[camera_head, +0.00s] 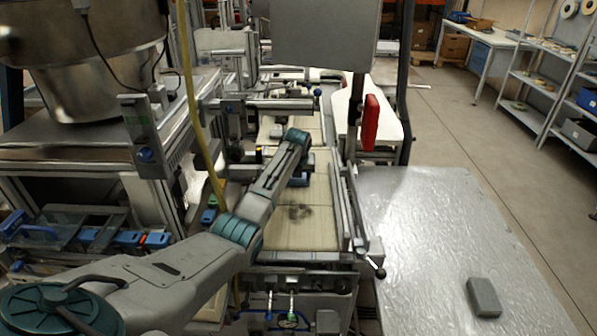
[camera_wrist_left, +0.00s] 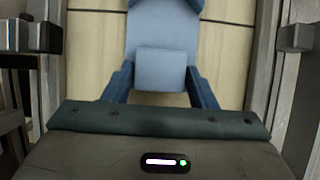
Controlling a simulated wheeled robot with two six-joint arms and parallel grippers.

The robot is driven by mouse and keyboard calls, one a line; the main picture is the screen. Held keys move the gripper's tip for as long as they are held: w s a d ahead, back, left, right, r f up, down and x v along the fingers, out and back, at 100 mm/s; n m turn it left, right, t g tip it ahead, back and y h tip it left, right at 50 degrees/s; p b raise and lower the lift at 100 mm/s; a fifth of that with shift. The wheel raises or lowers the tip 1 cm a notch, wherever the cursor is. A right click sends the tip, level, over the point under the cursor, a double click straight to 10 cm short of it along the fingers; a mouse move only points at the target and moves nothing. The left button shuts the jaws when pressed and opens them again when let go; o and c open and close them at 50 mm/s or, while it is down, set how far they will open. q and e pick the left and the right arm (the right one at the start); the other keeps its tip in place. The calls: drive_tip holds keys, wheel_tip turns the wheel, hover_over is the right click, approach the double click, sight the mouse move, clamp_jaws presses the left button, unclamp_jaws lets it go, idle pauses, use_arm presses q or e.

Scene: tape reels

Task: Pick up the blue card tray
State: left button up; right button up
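The light blue card tray (camera_wrist_left: 163,28) lies on the beige conveyor belt in the left wrist view, running off the top edge, with a paler square part nearest me. The two dark blue fingers of my left gripper (camera_wrist_left: 160,68) stand on either side of this part, their tips at or very near its edges. I cannot tell whether they touch it. In the head view my left arm reaches over the belt and largely hides the tray and gripper (camera_head: 299,181); a little blue shows there. My right gripper is not in view.
The conveyor belt (camera_head: 300,230) has metal side rails and a dark smudge. A grey block (camera_head: 484,297) lies on the silvery table (camera_head: 450,240) to the right. Machinery with a yellow hose (camera_head: 192,95) crowds the left. Shelves with tape reels stand far right.

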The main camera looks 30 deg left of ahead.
use_arm(q)
drive_tip(key=c, duration=0.6)
drive_tip(key=shift+r+b, duration=2.9)
drive_tip(key=shift+r, duration=6.1)
